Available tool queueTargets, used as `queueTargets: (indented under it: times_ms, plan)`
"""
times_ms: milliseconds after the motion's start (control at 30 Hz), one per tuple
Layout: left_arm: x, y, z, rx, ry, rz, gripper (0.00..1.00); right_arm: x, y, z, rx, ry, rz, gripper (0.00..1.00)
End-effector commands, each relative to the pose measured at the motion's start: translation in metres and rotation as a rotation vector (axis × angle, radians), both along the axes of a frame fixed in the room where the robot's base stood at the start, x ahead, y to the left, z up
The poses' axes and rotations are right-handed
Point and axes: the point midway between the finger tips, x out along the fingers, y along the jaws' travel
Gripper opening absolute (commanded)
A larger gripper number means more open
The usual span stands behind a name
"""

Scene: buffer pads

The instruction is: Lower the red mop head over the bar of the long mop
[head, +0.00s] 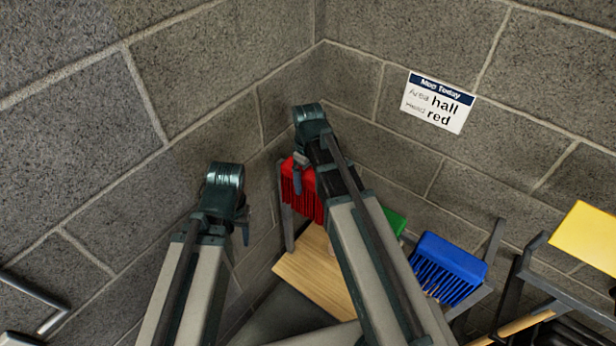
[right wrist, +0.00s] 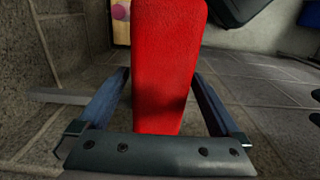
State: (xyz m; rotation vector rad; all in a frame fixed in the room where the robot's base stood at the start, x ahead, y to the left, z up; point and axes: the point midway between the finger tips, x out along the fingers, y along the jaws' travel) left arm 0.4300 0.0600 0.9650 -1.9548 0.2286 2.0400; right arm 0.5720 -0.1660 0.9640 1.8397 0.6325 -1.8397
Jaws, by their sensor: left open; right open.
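No mop bar is clearly visible.
A green head (head: 395,221), partly hidden by my right arm, and a blue mop head (head: 448,268) are to the right. A yellow flat piece (head: 585,236) is at far right. A wooden board (head: 318,272) lies below. A sign (head: 437,102) reads "hall" and "red". Block walls close the corner.

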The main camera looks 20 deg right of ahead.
Motion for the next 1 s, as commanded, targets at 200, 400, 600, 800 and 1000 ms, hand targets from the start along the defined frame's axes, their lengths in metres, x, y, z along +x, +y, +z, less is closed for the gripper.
queueTargets:
  times_ms: [200, 400, 600, 800, 1000]
  plan:
    - [0.0, 0.0, -0.032, 0.0, 0.0, 0.0, 0.53, 0.0, 0.0, -0.032, 0.0, 0.0, 0.0, 1.0]
    - [0.0, 0.0, -0.037, 0.0, 0.0, 0.0, 0.53, 0.0, 0.0, -0.037, 0.0, 0.0, 0.0, 1.0]
    - [0.0, 0.0, -0.036, 0.0, 0.0, 0.0, 0.53, 0.0, 0.0, -0.035, 0.0, 0.0, 0.0, 1.0]
    - [0.0, 0.0, -0.036, 0.0, 0.0, 0.0, 0.53, 0.0, 0.0, -0.036, 0.0, 0.0, 0.0, 0.64]
    - [0.0, 0.0, -0.036, 0.0, 0.0, 0.0, 0.53, 0.0, 0.0, -0.036, 0.0, 0.0, 0.0, 0.28]
